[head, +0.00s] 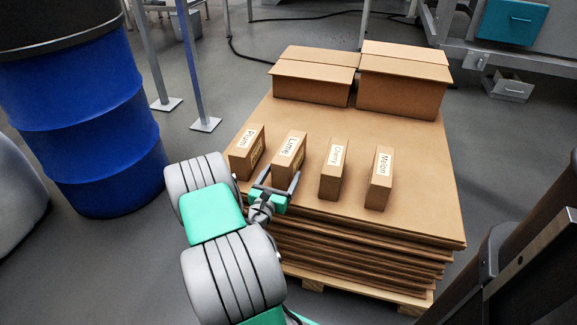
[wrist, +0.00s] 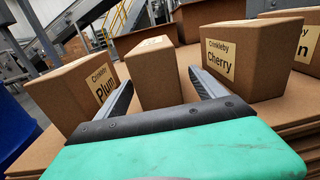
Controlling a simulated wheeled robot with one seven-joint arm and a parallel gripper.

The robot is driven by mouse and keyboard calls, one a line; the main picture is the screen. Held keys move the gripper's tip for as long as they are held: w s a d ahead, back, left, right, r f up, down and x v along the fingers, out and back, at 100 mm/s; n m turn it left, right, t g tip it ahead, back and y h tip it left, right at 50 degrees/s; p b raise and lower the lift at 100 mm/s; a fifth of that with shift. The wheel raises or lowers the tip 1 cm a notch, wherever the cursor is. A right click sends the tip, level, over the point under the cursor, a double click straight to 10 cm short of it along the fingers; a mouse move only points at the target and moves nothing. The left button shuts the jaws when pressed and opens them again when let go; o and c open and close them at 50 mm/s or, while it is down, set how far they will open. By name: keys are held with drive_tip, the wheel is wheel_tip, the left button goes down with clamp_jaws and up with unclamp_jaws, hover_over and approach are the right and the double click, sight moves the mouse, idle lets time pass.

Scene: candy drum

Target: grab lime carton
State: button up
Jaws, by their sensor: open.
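The lime carton (head: 289,155) is a small brown box with a pale "Lime" label, standing upright in a row on the cardboard stack. My gripper (head: 280,178) is open at the near side of it, low over the stack.
The plum carton (head: 246,152) stands close on the left, the cherry carton (head: 333,172) on the right and the melon carton (head: 379,182) beyond it. Two larger boxes (head: 312,78) (head: 403,85) stand at the back. A blue drum (head: 85,120) is at left.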

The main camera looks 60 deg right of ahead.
drive_tip(key=d, duration=0.4)
drive_tip(key=w+d+b, duration=0.1)
drive_tip(key=d, duration=0.1)
drive_tip(key=shift+d+r, duration=0.2)
drive_tip(key=shift+r, duration=0.1)
clamp_jaws()
idle(0.4)
